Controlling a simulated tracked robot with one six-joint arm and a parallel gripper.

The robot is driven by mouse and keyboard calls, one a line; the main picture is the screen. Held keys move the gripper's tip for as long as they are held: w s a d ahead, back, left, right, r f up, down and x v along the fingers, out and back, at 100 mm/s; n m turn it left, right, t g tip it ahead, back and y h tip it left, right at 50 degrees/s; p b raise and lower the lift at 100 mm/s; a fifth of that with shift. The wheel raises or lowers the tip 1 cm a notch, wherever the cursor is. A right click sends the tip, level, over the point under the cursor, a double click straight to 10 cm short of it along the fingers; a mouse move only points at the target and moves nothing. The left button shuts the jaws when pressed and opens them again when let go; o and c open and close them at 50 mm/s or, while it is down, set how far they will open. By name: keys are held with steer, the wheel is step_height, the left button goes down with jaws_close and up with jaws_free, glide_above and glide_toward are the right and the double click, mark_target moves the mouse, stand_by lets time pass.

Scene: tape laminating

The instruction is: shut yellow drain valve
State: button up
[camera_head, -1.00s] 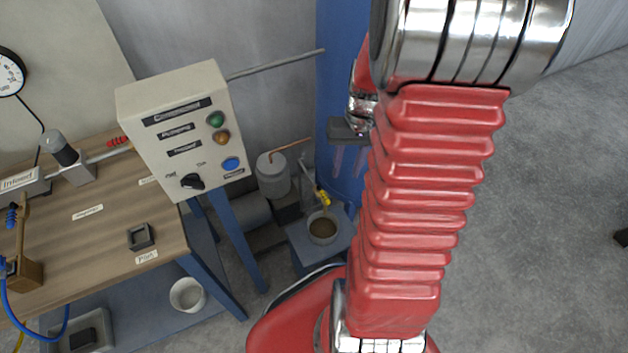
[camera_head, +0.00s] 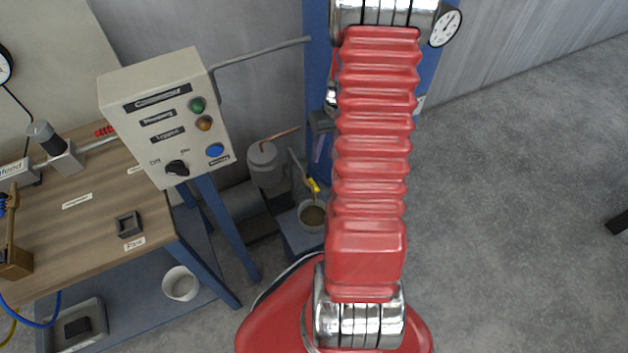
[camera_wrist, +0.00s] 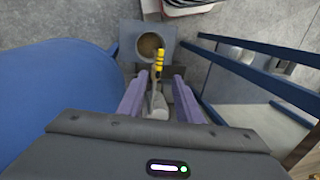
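The yellow drain valve handle (camera_head: 313,185) shows in the head view on a grey pipe, just above a grey cup (camera_head: 312,216) with brown liquid in it. In the wrist view the yellow handle (camera_wrist: 158,63) points up the picture from the pipe, and the cup (camera_wrist: 150,45) lies beyond it. A thin brown stream seems to fall into the cup in the head view. My gripper (camera_wrist: 158,80) shows two purple fingers spread apart, with the pipe and handle seen between them and nothing held. In the head view my gripper (camera_head: 318,148) is mostly hidden behind my red arm.
A blue drum-like surface (camera_wrist: 50,95) fills the left of the wrist view. Blue frame legs (camera_wrist: 250,70) stand at its right. In the head view a control box (camera_head: 165,118), a wooden bench (camera_head: 85,215) and a grey cylinder (camera_head: 264,165) are left of my arm. Open floor (camera_head: 520,200) lies right.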

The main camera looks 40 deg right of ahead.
mark_target(315, 184)
stand_by(0.4)
steer(key=a+f, duration=0.1)
steer(key=f, duration=0.8)
steer(key=a+f, duration=0.1)
steer(key=f, duration=0.3)
steer(key=shift+w+a+f, duration=0.3)
steer(key=shift+w, duration=0.05)
steer(key=shift+c, duration=0.5)
jaws_close()
